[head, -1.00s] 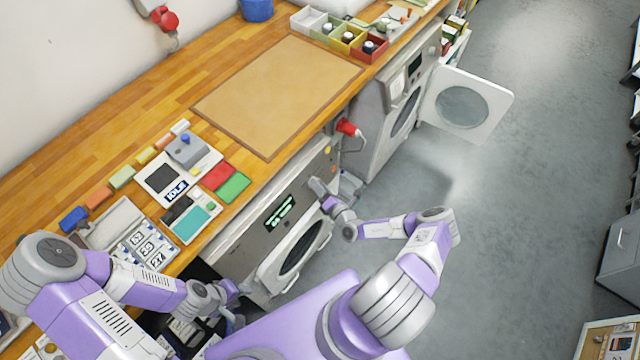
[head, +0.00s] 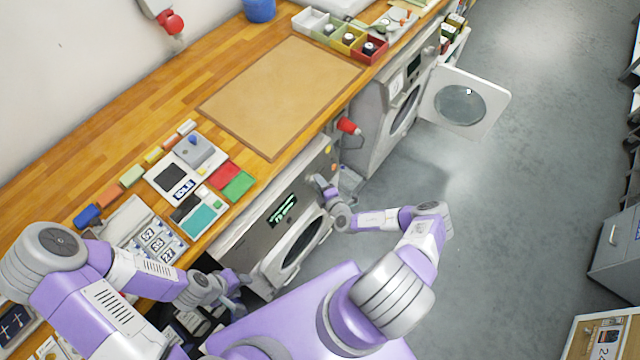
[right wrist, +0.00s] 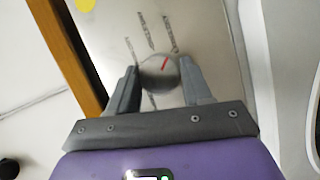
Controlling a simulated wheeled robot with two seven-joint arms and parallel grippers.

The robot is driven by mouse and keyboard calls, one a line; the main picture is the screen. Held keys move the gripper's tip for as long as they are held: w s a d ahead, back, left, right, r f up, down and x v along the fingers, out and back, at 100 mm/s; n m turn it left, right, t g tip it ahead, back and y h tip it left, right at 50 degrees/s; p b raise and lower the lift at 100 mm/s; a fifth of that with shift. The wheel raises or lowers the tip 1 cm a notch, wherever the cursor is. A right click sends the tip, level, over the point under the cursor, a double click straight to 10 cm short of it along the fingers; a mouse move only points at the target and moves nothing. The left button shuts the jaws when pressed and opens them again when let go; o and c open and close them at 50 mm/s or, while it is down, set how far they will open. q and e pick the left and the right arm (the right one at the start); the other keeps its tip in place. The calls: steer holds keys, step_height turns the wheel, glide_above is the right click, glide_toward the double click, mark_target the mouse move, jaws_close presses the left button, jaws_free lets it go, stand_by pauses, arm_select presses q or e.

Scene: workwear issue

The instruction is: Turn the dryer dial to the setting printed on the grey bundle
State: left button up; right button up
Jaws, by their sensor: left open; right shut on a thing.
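The dryer (head: 262,236) stands under the counter, with a lit green display (head: 283,209) whose text is too small to read. Its round grey dial (right wrist: 160,75) has a red pointer line tilted slightly right of straight up in the right wrist view. Dark printed marks surround it, too blurred to read. My right gripper (right wrist: 159,68) is shut on the dial, one finger on each side; it also shows at the dryer panel in the head view (head: 320,184). My left gripper (head: 238,282) is open, low by the dryer's left side. I cannot make out a grey bundle or its print.
A second machine (head: 366,115) with its round-windowed door (head: 461,104) swung open stands beyond. The wooden counter (head: 140,115) holds a tan mat (head: 280,95), small bins and coloured blocks. Grey floor (head: 520,200) is free on the right.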

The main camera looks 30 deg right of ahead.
stand_by(0.5)
steer(key=o, duration=1)
steer(key=shift+o, duration=0.2)
steer(key=shift+s, duration=0.1)
steer(key=v, duration=0.7)
steer(key=shift+s+r+p, duration=0.15)
steer(key=shift+r+p, duration=0.05)
steer(key=shift+p, duration=0.15)
